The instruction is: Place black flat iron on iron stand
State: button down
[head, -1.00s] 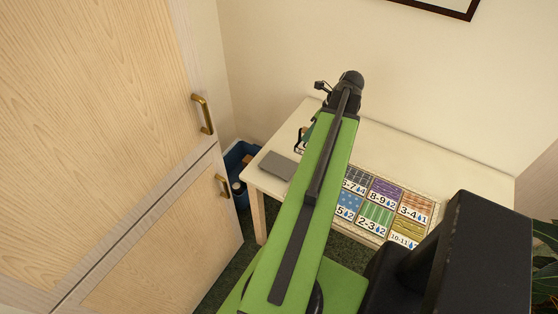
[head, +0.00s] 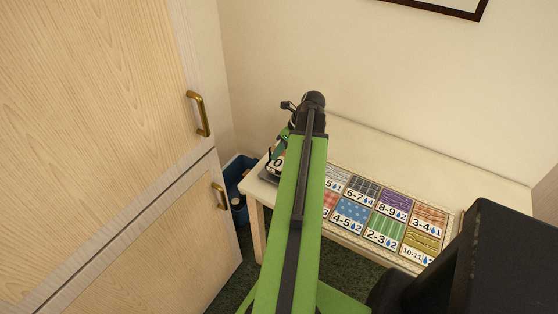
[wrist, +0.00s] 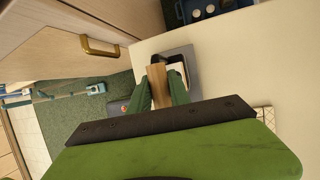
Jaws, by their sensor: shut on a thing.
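My gripper (head: 283,142) is at the left end of the cream table, mostly hidden behind my green arm in the head view. In the wrist view its green fingers (wrist: 160,92) are shut on the wooden handle (wrist: 157,82) of the flat iron. The iron's body is mostly hidden; a pale face with a dark mark shows below the gripper in the head view. The grey, flat iron stand (head: 267,176) lies at the table's left end, partly covered from sight. Its dark grey edge (wrist: 176,52) shows beyond the fingers in the wrist view. I cannot tell whether iron and stand touch.
The table (head: 440,165) carries a board of numbered coloured tiles (head: 384,231) on its right part. A blue bin (head: 239,207) stands on the floor left of the table. A wooden cabinet (head: 110,120) with brass handles is close on the left. The wall is behind.

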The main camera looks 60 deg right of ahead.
notch_tip(320, 180, down, 2)
jog(key=shift+f+b, duration=0.1)
jog(key=shift+b, duration=0.3)
jog(key=shift+r, duration=0.2)
jog(key=shift+f, duration=0.15)
jog(key=c, duration=1.2)
grip_release()
jog(key=shift+s+r+p, duration=0.1)
jog(key=shift+r+p, duration=0.4)
jog(key=shift+p, duration=0.05)
jog(key=p+v, duration=1)
jog(key=v, duration=0.1)
